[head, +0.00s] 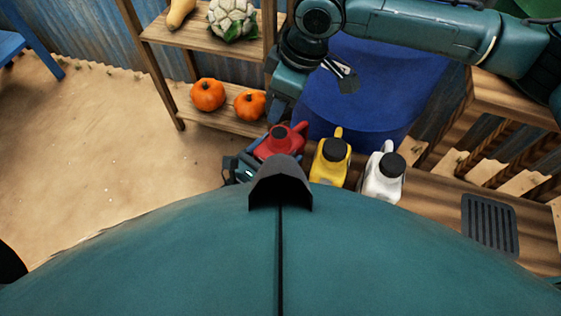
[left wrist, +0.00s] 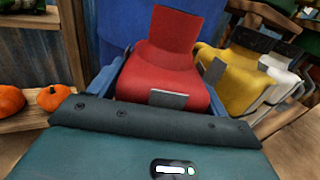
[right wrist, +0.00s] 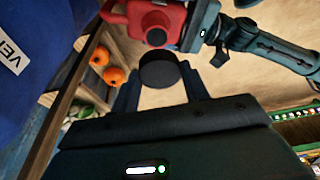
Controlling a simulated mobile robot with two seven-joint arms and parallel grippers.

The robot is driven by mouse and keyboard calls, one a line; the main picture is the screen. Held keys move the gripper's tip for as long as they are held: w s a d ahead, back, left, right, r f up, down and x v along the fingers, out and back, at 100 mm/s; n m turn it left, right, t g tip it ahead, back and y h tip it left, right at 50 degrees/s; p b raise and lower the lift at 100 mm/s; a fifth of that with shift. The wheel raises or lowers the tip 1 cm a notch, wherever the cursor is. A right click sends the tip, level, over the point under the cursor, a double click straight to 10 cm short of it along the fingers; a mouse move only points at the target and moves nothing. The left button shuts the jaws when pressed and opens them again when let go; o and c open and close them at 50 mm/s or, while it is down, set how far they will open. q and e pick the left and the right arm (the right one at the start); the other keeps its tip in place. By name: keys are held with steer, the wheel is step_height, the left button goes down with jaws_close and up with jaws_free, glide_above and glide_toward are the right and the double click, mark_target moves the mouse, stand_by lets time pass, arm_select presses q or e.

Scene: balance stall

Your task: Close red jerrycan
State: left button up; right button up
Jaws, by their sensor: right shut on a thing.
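The red jerrycan (head: 270,150) stands at the left end of a row of three, with its dark round mouth uncovered on top. It also shows in the right wrist view (right wrist: 172,18) and fills the middle of the left wrist view (left wrist: 165,75). My left gripper (head: 240,168) is at its side, its fingers spread around the body; I cannot tell whether they press on it. My right gripper (head: 279,112) is above and just behind the can. It is shut on a black cap (right wrist: 160,70), held apart from the mouth; the head view does not clearly show the cap.
A yellow jerrycan (head: 328,165) and a white jerrycan (head: 382,180), both with black caps, stand to the right. A blue barrel (head: 365,90) is behind them. A wooden shelf (head: 215,122) with pumpkins is at the left. A dark slotted plate (head: 489,225) lies at the right.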

arm_select(q)
steer(key=c, duration=1.1)
arm_select(e)
glide_above(279, 133)
steer(key=shift+d+f, duration=0.15)
steer(key=shift+f, duration=1.15)
steer(key=shift+d+f, duration=0.1)
steer(key=shift+f, duration=1.15)
steer(key=shift+f, duration=0.1)
steer(key=shift+f, duration=0.75)
steer(key=shift+f, duration=0.6)
